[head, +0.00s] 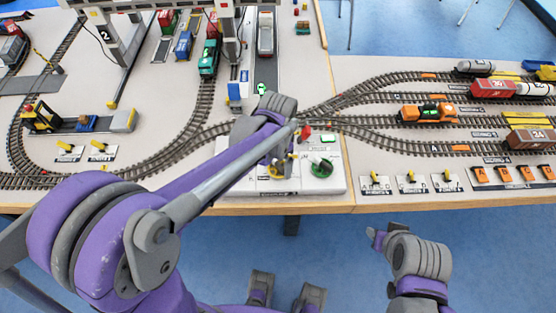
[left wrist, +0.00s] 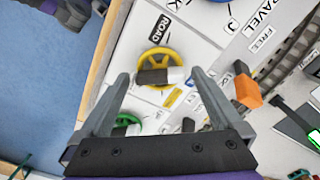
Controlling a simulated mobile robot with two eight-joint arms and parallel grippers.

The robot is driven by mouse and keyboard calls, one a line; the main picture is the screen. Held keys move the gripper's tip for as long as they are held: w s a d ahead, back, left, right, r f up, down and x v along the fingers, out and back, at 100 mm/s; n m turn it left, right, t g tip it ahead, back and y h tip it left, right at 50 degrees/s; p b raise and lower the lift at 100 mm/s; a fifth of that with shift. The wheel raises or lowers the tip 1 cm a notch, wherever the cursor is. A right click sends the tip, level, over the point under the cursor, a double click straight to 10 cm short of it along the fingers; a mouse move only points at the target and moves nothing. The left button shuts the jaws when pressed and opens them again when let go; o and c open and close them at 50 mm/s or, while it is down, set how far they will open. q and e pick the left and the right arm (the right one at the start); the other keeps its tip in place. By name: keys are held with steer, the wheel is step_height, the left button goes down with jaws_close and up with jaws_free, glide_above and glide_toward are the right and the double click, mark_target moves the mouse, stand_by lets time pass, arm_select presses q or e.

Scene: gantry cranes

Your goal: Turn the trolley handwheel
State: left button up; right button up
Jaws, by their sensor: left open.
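A white control box (head: 338,184) on the table's front edge carries a yellow handwheel (head: 280,172) and a green handwheel (head: 322,170). I cannot read which one is labelled trolley. My left gripper (head: 281,158) is over the box at the yellow wheel. In the left wrist view, its open fingers (left wrist: 160,76) stand either side of the yellow handwheel (left wrist: 171,55), which has a black bar with a white end across it. The green handwheel (left wrist: 124,125) is partly hidden by the left-hand finger. My right gripper (head: 375,238) hangs in front of the table; its jaws are unclear.
A red knob (head: 305,132) and a small green piece (head: 328,137) sit behind the wheels. Rail tracks (head: 200,130) with wagons and an orange locomotive (head: 428,112) cover the table. Yellow levers (head: 411,177) stand to the right.

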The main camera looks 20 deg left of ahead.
arm_select(q)
steer(key=c, duration=1.2)
steer(key=shift+c, duration=0.2)
steer(key=shift+n, duration=0.3)
steer(key=n, duration=0.2)
steer(key=shift+n+b, duration=0.3)
steer(key=shift+n, duration=0.1)
steer(key=n, duration=0.3)
steer(key=shift+n, duration=0.3)
steer(key=n, duration=0.3)
steer(key=shift+b, duration=0.3)
steer(key=shift+n, duration=2)
steer(key=o, duration=1.2)
